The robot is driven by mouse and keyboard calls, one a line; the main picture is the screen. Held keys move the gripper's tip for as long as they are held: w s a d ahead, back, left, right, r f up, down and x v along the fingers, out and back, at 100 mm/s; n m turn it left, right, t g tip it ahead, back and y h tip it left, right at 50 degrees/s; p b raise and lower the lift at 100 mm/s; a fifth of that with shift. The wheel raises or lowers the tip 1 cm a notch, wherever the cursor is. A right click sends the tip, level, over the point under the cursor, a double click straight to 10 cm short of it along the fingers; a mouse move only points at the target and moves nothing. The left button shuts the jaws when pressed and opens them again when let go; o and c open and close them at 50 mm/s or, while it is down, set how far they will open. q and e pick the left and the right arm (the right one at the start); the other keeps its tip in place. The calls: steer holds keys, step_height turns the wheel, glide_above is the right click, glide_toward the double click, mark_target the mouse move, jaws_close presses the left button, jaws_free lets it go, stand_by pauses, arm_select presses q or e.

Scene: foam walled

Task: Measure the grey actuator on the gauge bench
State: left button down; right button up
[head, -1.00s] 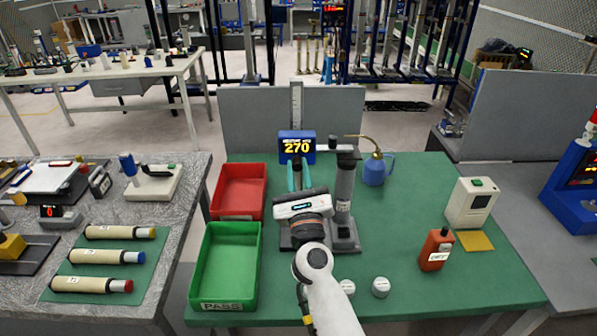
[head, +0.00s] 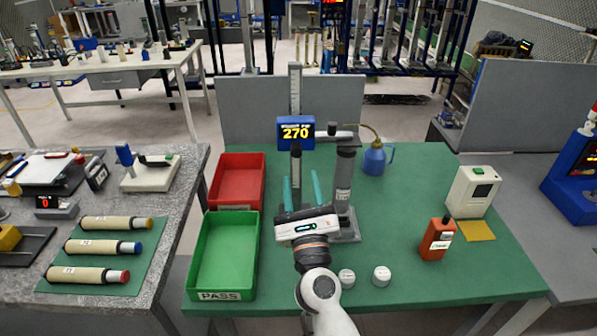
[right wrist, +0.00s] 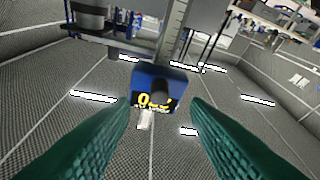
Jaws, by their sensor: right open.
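The grey actuator (head: 344,185) is a labelled grey cylinder with a dark top. It stands upright on the gauge's grey base (head: 345,228), under the arm of the gauge (head: 335,134). My left gripper is not in view.
A red tray (head: 260,185) and a green PASS tray (head: 253,265) stand left of the gauge. Two white round pieces, an orange bottle (head: 437,240), a blue oil can (head: 374,160) and a beige box (head: 472,190) are on the right. The bench's front right is clear.

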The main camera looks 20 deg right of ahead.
steer(key=b+v, duration=0.1)
steer(key=v, duration=0.4)
steer(key=shift+s+b, duration=0.2)
steer(key=shift+b, duration=0.15)
steer(key=shift+f, duration=0.1)
stand_by(0.7)
